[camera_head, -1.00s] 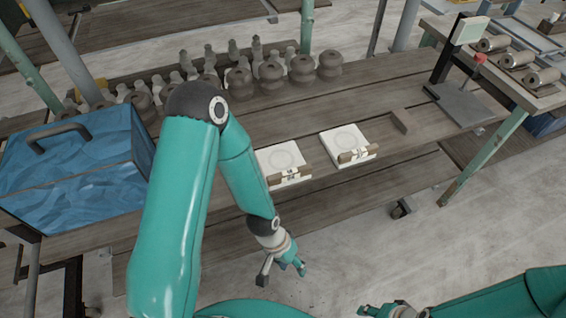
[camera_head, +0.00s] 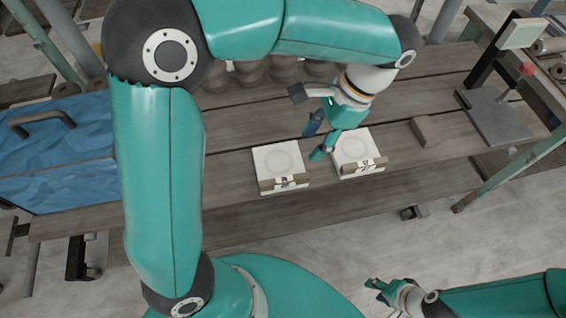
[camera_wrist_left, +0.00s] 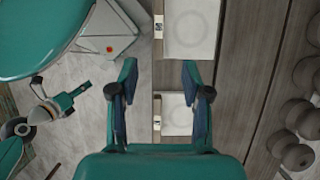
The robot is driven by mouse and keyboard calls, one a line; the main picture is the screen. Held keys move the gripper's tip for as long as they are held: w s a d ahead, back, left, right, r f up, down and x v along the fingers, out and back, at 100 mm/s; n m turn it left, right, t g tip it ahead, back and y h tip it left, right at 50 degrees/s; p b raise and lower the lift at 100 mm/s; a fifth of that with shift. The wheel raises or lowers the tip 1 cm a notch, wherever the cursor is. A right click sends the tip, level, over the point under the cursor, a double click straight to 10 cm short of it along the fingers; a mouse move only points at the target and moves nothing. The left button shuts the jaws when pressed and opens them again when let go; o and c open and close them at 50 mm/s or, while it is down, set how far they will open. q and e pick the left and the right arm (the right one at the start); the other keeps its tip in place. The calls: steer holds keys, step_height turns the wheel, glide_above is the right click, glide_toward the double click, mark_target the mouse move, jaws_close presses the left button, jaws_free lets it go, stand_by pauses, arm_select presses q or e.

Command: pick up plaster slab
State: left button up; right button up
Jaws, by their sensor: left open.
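Two square white plaster slabs with a faint round ring lie side by side on the wooden bench, each with a wooden block and small label at its front edge. The left slab (camera_head: 280,160) and the right slab (camera_head: 354,148) also show in the left wrist view, the left one (camera_wrist_left: 190,28) higher up and the right one (camera_wrist_left: 175,113) lower down, partly hidden by a finger. My left gripper (camera_head: 315,141) is open and empty, above the gap between the slabs. Its fingers (camera_wrist_left: 159,68) are spread. My right gripper (camera_head: 377,291) is open and empty, low in front of the bench.
A small brown block (camera_head: 424,131) lies right of the slabs, and a grey stand (camera_head: 494,117) with an upright post is beyond it. Brown pots (camera_head: 283,70) stand behind, partly hidden by my arm. A blue box (camera_head: 55,150) is at left.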

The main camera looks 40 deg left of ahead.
arm_select(q)
glide_toward(285, 180)
steer(key=x, duration=0.5)
steer(key=shift+a+r, duration=0.1)
steer(key=shift+a, duration=0.25)
steer(key=shift+d+x, duration=0.15)
steer(key=shift+x, duration=1.2)
steer(key=shift+d+x, duration=0.15)
steer(key=shift+x, duration=1.15)
steer(key=shift+w, duration=0.1)
jaws_close()
